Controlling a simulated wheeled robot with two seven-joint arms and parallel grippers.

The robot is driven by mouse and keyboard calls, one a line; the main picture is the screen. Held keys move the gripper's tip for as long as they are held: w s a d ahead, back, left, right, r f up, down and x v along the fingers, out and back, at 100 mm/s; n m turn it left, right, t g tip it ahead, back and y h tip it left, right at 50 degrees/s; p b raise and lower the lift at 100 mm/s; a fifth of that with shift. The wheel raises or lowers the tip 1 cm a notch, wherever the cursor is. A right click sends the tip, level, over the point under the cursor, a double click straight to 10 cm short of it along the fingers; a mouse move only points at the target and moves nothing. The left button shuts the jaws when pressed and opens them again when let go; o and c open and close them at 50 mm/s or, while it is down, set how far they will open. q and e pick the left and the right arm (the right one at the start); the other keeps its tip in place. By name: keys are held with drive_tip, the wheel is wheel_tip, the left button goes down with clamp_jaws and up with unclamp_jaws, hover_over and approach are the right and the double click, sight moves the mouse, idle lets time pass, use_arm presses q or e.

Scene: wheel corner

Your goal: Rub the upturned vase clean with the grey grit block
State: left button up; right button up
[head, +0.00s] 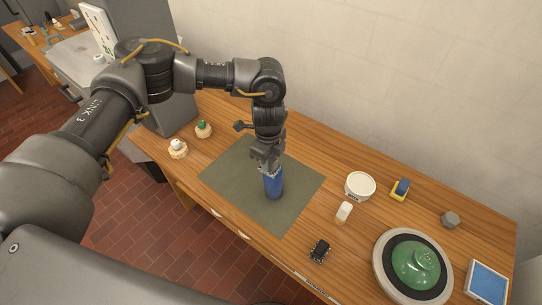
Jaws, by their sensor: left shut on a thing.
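My left gripper (268,163) points down over the grey-green mat (228,178) and is shut on the top of a blue cylinder (274,188). The cylinder is upright on or just above the mat; I cannot tell which. A green glossy rounded piece (414,266), perhaps the upturned vase, sits on the round wheel (383,269) at the lower right. A small grey faceted block (450,219), perhaps the grit block, lies on the table behind the wheel, well to the right of my gripper. My right gripper is not in view.
On the wooden table are a white bowl (360,184), a blue-and-yellow block (400,189), a small white block (344,212), a small black item (319,250) and a blue tray (487,283). Two small knobbed items, one white-topped (178,148) and one green-topped (203,129), stand at the left.

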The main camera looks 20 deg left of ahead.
use_arm(q)
drive_tip(key=shift+s+a+f, duration=0.1)
drive_tip(key=shift+s+f, duration=0.25)
drive_tip(key=shift+f, duration=0.05)
drive_tip(key=shift+w+b, duration=0.4)
drive_tip(key=shift+w, duration=0.45)
drive_tip(key=shift+d+r, duration=0.15)
drive_tip(key=shift+d, duration=0.05)
drive_tip(key=shift+w, duration=0.15)
